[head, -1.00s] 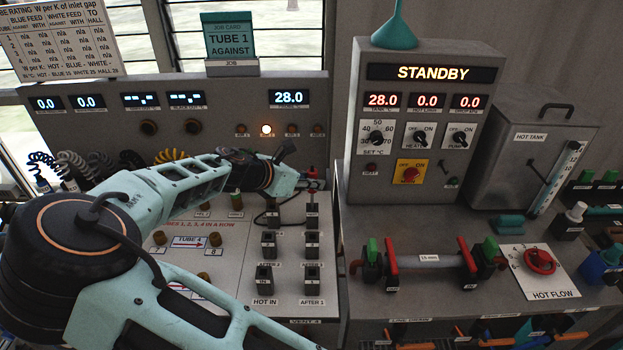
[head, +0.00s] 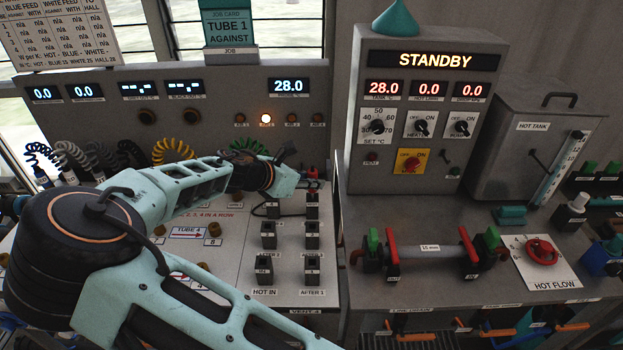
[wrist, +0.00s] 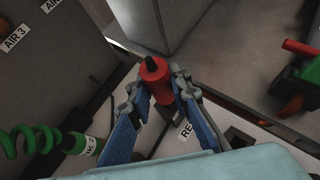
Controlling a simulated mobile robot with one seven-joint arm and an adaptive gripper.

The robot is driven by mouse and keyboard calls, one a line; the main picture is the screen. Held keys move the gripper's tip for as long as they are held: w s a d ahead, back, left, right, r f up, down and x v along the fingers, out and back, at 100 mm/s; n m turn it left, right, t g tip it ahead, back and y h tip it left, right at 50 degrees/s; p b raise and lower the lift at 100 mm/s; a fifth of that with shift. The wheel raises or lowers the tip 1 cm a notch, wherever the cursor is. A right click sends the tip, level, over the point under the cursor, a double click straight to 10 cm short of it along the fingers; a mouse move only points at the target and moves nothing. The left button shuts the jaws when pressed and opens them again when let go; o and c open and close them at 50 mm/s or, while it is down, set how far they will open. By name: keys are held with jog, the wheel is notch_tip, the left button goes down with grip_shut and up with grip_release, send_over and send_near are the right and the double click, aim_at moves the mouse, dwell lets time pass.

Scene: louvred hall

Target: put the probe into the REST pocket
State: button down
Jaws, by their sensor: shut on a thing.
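The probe shows in the wrist view as a red cylinder (wrist: 154,72) with a black tip, between the blue-padded fingers of my gripper (wrist: 155,92). My gripper is shut on it. In the head view my gripper (head: 308,178) is at the back right of the sloping panel, with a small red part of the probe (head: 313,172) showing. A label beginning "RE" (wrist: 186,130) lies beside the right finger, partly covered. A dark socket (head: 312,200) stands just below the gripper. I cannot tell whether the probe touches it or is in it.
More black sockets (head: 269,236) stand in front on the panel. The grey STANDBY cabinet (head: 432,120) rises close to the right of my gripper. A green coiled cord (wrist: 28,138) is at left in the wrist view. A tube with red handles (head: 430,255) lies at right.

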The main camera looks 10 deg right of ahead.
jog(key=c, duration=1.7)
grip_release()
jog(key=a+r+p, duration=0.1)
jog(key=r+p, duration=0.1)
jog(key=s+r+p, duration=0.1)
jog(key=r+p, duration=0.1)
jog(key=a+r+p, duration=0.1)
jog(key=r+p, duration=0.1)
jog(key=shift+s+a+r+p, duration=0.1)
jog(key=shift+s+a+p, duration=0.25)
jog(key=shift+s+p, duration=0.05)
jog(key=v, duration=1.2)
